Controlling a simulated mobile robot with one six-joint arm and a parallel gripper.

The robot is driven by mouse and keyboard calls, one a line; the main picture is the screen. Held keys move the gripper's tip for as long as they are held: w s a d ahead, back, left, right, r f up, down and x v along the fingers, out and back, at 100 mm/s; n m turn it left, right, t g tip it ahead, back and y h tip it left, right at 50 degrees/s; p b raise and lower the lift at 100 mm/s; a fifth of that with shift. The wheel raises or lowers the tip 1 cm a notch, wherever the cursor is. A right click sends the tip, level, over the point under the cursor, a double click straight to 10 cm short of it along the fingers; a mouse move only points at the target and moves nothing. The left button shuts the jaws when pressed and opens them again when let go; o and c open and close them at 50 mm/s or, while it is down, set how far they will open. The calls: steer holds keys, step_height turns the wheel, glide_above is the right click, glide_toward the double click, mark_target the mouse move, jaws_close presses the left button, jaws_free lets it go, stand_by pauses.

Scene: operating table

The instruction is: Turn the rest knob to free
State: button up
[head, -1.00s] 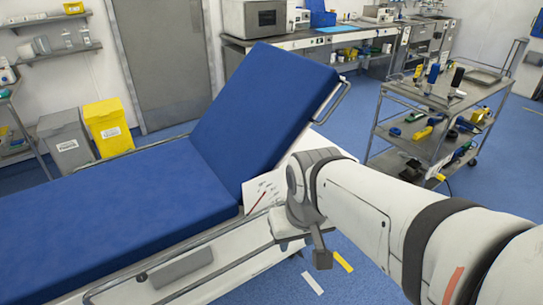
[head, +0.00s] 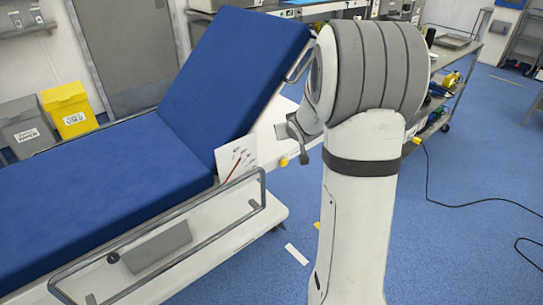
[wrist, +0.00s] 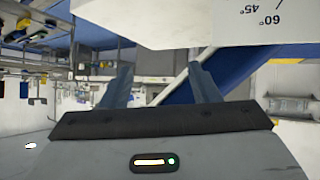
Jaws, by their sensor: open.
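The white angle plate (head: 236,158) with a red pointer stands at the side of the operating table, by the raised blue backrest (head: 250,75). In the wrist view, part of a white plate (wrist: 205,22) marked 60° and 45° shows at the top, upside down. My gripper (wrist: 163,85) is open, with its two fingers apart and nothing between them. In the head view it is mostly hidden behind my arm, right of the plate. A small yellow piece (head: 284,162) shows below it. I cannot tell whether this is the rest knob; no knob is clearly seen.
A side rail (head: 180,225) runs along the table's near edge. A trolley (head: 440,105) with tools stands behind my arm at the right. A black cable (head: 470,203) lies on the blue floor. Yellow (head: 70,110) and grey (head: 28,127) bins stand at the left.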

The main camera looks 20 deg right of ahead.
steer(key=w+d+f+t+y+b, duration=0.1)
steer(key=w+d+f, duration=0.1)
steer(key=w+f, duration=0.15)
steer(key=w+d+f+t+b, duration=0.1)
steer(key=w+d+f, duration=0.1)
steer(key=f, duration=0.3)
steer(key=n+t+y+b, duration=0.2)
steer(key=t+y+b, duration=0.2)
steer(key=y+b, duration=0.25)
glide_toward(285, 163)
steer(key=shift+y, duration=0.35)
steer(key=x, duration=0.8)
steer(key=shift+w+d+f, duration=0.25)
steer(key=shift+w, duration=0.05)
steer(key=shift+c, duration=0.3)
steer(key=c, duration=0.9)
